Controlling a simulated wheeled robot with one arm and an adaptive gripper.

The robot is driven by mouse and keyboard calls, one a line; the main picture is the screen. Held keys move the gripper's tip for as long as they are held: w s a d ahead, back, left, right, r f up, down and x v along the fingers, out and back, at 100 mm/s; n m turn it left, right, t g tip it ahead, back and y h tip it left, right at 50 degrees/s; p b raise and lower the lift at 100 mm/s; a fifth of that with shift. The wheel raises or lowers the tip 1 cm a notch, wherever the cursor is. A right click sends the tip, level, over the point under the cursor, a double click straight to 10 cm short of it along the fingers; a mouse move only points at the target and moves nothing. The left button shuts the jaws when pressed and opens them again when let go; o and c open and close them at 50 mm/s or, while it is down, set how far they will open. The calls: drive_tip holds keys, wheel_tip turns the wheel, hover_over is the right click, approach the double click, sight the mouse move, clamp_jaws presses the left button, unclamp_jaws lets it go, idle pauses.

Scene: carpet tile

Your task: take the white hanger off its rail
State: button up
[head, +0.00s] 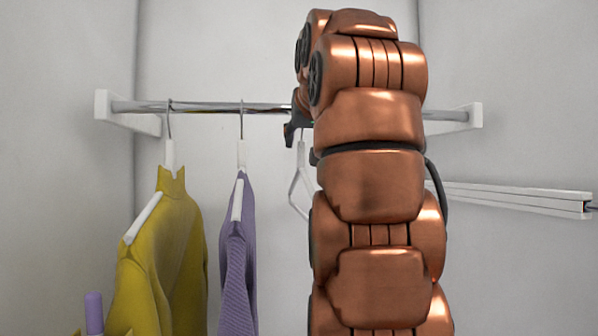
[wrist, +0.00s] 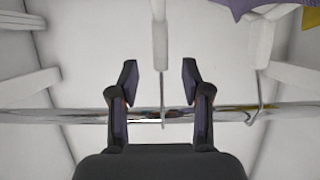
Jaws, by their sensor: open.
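The white hanger (head: 298,190) is bare and hangs from the metal rail (head: 205,106); my arm hides much of it in the head view. In the wrist view the hanger's white neck (wrist: 160,38) and thin hook run down between my fingers to the rail (wrist: 60,116). My gripper (wrist: 160,78) is open, with one finger on each side of the hook and a gap on both sides. In the head view, only a dark part of my gripper (head: 292,130) shows beside my arm, at rail height.
A yellow garment (head: 175,235) and a purple ribbed garment (head: 238,250) hang on the rail to the left. White brackets (head: 117,108) hold the rail ends. A white bar (head: 520,198) juts out at the right. In the wrist view another hanger (wrist: 262,45) is close on the right.

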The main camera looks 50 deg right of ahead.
sight(302, 147)
drive_tip(key=x, duration=0.5)
drive_tip(key=shift+s+f, duration=0.1)
drive_tip(key=shift+a, duration=0.1)
clamp_jaws()
